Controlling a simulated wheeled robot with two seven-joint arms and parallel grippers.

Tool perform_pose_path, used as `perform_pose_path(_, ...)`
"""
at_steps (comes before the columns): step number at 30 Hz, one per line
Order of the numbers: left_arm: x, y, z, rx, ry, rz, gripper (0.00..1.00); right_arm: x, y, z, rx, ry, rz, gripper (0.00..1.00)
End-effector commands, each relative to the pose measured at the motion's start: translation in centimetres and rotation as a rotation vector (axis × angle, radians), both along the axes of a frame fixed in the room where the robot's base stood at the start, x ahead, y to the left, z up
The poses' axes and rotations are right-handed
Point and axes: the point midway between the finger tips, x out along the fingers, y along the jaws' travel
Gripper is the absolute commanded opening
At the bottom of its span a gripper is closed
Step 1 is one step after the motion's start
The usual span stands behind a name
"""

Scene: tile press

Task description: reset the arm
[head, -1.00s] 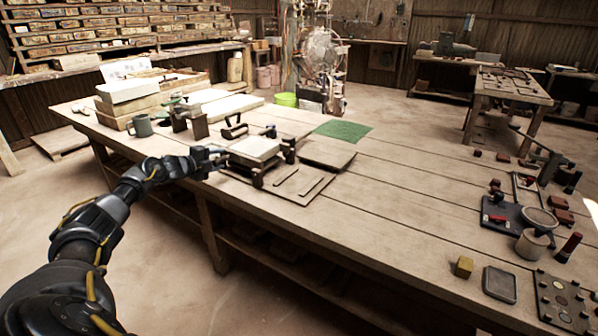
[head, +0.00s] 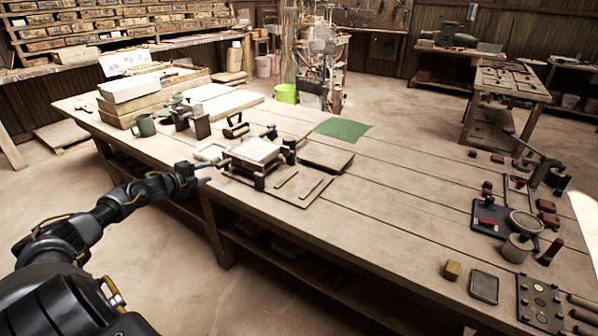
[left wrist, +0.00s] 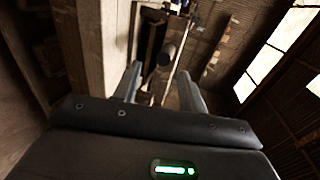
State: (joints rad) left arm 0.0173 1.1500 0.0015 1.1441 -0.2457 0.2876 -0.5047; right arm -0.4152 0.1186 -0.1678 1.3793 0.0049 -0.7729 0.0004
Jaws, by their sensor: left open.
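My left arm comes in from the left in the head view. Its gripper (head: 205,169) is at the near left edge of the wooden workbench (head: 400,208), just left of the tile press (head: 257,152). In the left wrist view the two fingers of my left gripper (left wrist: 161,88) stand apart with nothing held between them. A dark cylindrical part shows beyond the fingers, and I cannot tell what it is. The press has a pale square slab on top and dark rollers or knobs at its sides. My right gripper does not show.
A green sheet (head: 342,130) lies behind a flat board (head: 325,157). The middle of the bench is clear.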

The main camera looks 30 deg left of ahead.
Motion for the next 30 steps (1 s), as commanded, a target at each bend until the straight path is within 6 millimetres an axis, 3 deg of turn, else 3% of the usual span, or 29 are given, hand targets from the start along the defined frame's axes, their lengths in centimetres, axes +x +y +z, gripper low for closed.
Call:
perform_pose_path(10,0.0,0.0,-0.1,-0.001,0.001,0.001,0.42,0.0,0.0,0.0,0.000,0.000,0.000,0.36)
perform_pose_path(14,-0.6,-0.2,-2.3,-0.040,0.024,0.029,0.42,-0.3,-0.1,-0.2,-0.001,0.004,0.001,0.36)
perform_pose_path(17,-2.0,-0.7,-7.0,-0.120,0.074,0.090,0.42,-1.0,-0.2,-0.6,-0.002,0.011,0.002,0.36)
perform_pose_path(23,-8.0,-4.4,-20.9,-0.350,0.236,0.285,0.42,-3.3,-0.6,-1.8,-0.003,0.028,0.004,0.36)
perform_pose_path(27,-13.7,-9.0,-29.9,-0.494,0.360,0.426,0.42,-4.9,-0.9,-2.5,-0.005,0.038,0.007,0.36)
perform_pose_path(30,-18.2,-13.0,-35.4,-0.584,0.450,0.524,0.42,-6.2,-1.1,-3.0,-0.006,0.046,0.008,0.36)
